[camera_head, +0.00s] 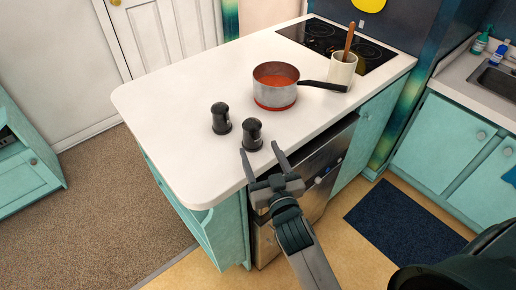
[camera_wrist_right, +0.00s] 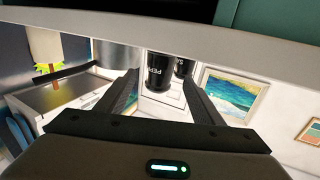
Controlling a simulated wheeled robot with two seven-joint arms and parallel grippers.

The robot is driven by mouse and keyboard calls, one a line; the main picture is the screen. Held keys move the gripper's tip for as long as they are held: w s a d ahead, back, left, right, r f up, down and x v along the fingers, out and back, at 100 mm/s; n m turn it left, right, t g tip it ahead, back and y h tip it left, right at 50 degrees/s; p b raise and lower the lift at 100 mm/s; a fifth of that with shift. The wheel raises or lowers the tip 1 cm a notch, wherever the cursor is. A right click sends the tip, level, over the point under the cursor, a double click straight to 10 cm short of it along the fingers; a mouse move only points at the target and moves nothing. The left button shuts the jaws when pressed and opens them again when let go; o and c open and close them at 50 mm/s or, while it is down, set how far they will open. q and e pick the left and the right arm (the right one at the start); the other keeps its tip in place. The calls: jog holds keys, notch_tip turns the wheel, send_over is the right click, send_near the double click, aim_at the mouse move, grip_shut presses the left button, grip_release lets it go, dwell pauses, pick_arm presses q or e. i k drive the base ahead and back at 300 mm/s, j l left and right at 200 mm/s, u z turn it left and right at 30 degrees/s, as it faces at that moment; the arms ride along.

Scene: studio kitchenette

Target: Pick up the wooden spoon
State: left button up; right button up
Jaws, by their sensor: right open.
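The wooden spoon (camera_head: 349,40) stands upright, leaning slightly, in a pale cup (camera_head: 341,72) on the white counter, near the cooktop. Its lower part is hidden inside the cup. My right gripper (camera_head: 262,154) is open and empty at the counter's front edge, left of and well apart from the spoon. Its open fingers also show in the right wrist view (camera_wrist_right: 158,95), with the dark shakers beyond them. My left gripper is not in view.
A pot of red food (camera_head: 276,92) stands left of the cup, its black handle (camera_head: 322,86) reaching toward the cup. Two dark shakers (camera_head: 221,119) (camera_head: 252,134) stand near my right gripper. A black cooktop (camera_head: 337,43) lies behind. The counter's left part (camera_head: 165,100) is clear.

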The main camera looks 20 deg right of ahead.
aim_at(353, 26)
jog(key=z, duration=1.25)
